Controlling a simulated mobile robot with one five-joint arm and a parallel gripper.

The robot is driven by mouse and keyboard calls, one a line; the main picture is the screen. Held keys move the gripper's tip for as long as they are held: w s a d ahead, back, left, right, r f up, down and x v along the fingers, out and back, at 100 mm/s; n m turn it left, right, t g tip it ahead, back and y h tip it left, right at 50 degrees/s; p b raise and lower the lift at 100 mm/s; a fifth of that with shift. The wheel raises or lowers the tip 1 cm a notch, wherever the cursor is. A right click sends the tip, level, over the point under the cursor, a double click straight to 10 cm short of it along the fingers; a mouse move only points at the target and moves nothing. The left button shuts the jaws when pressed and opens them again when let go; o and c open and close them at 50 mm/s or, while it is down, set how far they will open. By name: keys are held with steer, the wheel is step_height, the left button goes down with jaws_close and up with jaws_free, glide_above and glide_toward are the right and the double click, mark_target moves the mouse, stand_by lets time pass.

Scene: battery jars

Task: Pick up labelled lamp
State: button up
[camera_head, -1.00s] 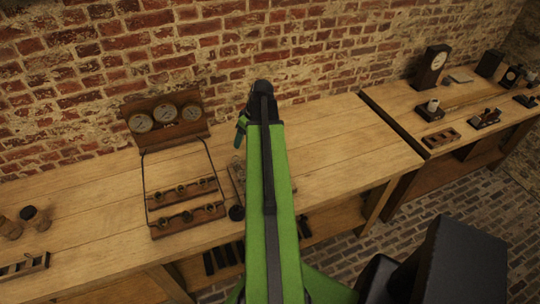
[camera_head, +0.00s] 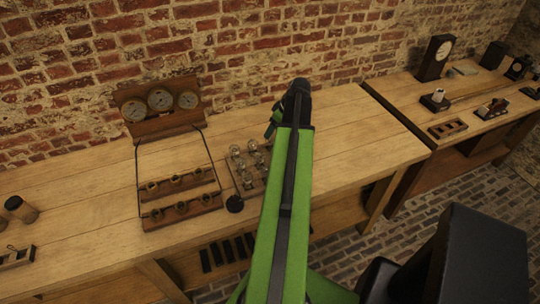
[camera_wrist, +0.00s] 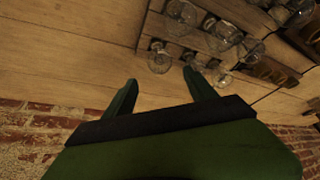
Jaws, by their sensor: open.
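Several clear glass lamps (camera_head: 251,160) stand in rows on a wooden rack (camera_head: 229,163) on the bench. They also show upside down in the wrist view, with one lamp (camera_wrist: 159,58) near my fingers and others (camera_wrist: 222,36) further up. I cannot read a label on any lamp, so I cannot tell which is the labelled one. My gripper (camera_wrist: 161,91) is open and empty, its two green fingers pointing toward the rack and apart from the lamps.
A gauge panel (camera_head: 162,124) with wired socket strips (camera_head: 182,211) stands left of the rack. A dark round knob (camera_head: 235,204) is by the rack's front. The bench (camera_head: 365,140) is clear on the right. A second bench (camera_head: 400,99) holds a clock (camera_head: 435,58) and small items.

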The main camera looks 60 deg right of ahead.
mark_target(270, 143)
steer(key=b+x, duration=0.1)
steer(key=x, duration=0.1)
steer(key=shift+f, duration=0.35)
steer(key=shift+w+f, duration=0.1)
steer(key=shift+w, duration=0.05)
steer(key=b+x, duration=0.5)
steer(key=shift+f, duration=0.1)
steer(key=shift+c, duration=0.3)
jaws_close()
